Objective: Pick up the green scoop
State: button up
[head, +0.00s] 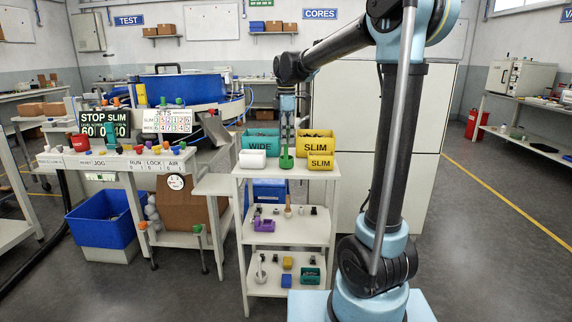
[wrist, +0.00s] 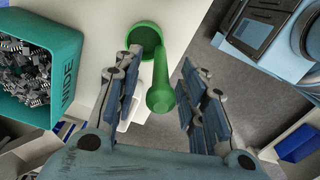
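The green scoop (head: 286,161) stands on the top shelf of the white rack, between the teal WIDE bin and the yellow SLIM bins. In the wrist view the scoop (wrist: 161,78) shows its cup at the top and its handle running toward the camera, ending in a rounded knob. My gripper (wrist: 153,82) is open, its fingers on either side of the handle with visible gaps, most clearly on the right. In the head view my gripper (head: 287,138) hangs pointing down just above the scoop. Contact with the handle is not visible.
The teal WIDE bin (wrist: 66,84), full of small grey parts, is close on the left. A white container (head: 252,159) stands in front of it. Yellow SLIM bins (head: 315,145) stand on the right. The lower shelves (head: 290,231) hold small items.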

aim_at(286, 146)
jog(key=shift+f, duration=1.2)
grip_shut()
jog(key=shift+r, duration=0.15)
